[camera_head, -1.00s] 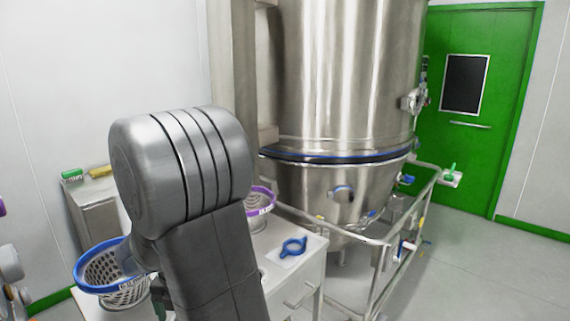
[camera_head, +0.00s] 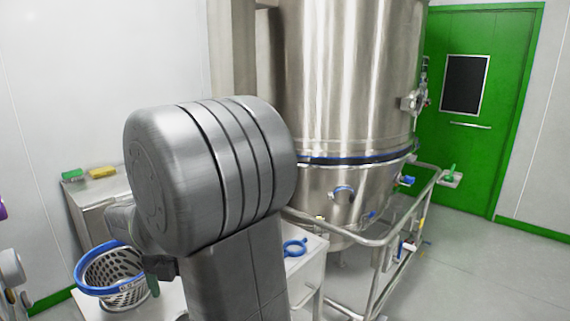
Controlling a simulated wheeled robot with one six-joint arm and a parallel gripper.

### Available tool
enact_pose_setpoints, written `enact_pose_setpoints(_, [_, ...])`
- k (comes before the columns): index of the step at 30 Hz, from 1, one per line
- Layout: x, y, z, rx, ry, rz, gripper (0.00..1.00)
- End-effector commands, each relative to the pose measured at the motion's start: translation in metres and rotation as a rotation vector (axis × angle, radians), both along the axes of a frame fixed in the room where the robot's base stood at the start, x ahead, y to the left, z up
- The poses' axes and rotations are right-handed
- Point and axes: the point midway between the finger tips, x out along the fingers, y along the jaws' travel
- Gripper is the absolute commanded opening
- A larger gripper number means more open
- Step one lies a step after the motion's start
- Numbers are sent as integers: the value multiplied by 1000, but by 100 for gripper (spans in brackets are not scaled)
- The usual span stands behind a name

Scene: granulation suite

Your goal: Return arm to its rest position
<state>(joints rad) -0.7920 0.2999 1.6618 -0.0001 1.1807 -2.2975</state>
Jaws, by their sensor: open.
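My grey arm rises through the lower middle, its large ribbed joint close to the camera. My gripper (camera_head: 154,283) shows only in part, low on the left behind the arm, as a dark block with a dark green finger pointing down. It is open, and I see nothing held in it. It appears beside the right side of a white basket with a blue rim (camera_head: 92,290). I cannot tell whether they touch. The rest of the gripper is hidden.
A steel vessel (camera_head: 345,80) with a pipe frame (camera_head: 395,235) stands behind my arm. A white cart (camera_head: 307,275) bears a blue ring-shaped part (camera_head: 295,247). Green (camera_head: 72,175) and yellow (camera_head: 102,172) items lie on a cabinet (camera_head: 98,192). Floor is clear before the green door (camera_head: 485,110).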

Motion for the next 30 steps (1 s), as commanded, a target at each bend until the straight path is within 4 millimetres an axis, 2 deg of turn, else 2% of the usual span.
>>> enact_pose_setpoints(1, [0,0,-12,-3,3,0,92])
enact_pose_setpoints(14, [-1,-1,-99,-3,3,0,92])
enact_pose_setpoints(16, [-1,0,-77,3,-3,0,92])
enact_pose_setpoints(24, [-1,0,-41,1,-1,0,92])
enact_pose_setpoints(30, [20,-15,-39,0,0,-234,92])
